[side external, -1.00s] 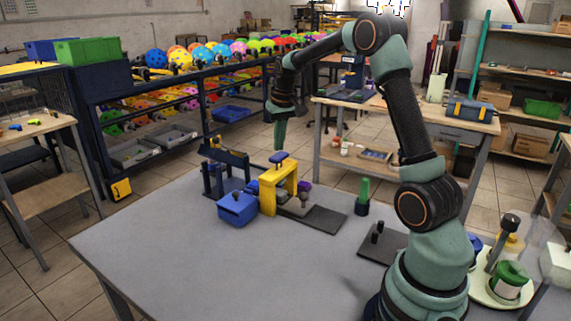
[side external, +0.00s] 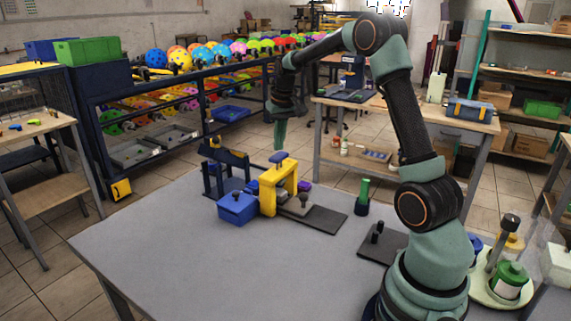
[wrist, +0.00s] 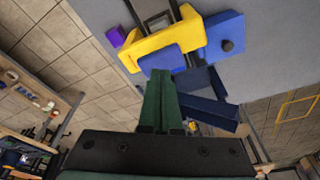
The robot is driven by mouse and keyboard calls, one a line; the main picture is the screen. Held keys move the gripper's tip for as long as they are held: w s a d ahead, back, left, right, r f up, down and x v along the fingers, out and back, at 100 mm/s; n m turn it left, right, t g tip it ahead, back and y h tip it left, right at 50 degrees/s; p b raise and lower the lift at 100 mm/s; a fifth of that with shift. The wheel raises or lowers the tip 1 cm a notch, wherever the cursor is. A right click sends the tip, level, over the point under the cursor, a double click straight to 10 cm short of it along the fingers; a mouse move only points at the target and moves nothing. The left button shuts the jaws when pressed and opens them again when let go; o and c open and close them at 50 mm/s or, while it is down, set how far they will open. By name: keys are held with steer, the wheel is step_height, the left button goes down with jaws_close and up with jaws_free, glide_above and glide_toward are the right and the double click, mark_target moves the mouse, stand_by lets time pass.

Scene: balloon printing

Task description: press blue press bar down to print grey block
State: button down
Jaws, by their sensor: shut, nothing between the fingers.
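The blue press bar (side external: 279,157) sits raised on top of the yellow press frame (side external: 268,190). In the wrist view the blue bar (wrist: 172,60) lies just beyond my fingertips, against the yellow frame (wrist: 135,50). My gripper (side external: 278,148) has green fingers, shut and empty, pointing down just above the bar. The fingers also show in the wrist view (wrist: 160,75). Whether the tips touch the bar I cannot tell. A small grey block (side external: 301,204) with a knob sits at the press, on a dark plate (side external: 325,219); the frame partly hides it.
A blue box (side external: 238,209) and a dark blue stand (side external: 212,180) are left of the press. A green cylinder in a dark cup (side external: 362,204) and a dark plate with a peg (side external: 382,249) are right. The front of the grey table (side external: 220,270) is clear.

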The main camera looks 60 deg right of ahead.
mark_target(279, 155)
steer(key=shift+f, duration=0.2)
steer(key=shift+f, duration=1.65)
step_height(279, 155, up, 12)
steer(key=shift+f, duration=0.2)
stand_by(0.4)
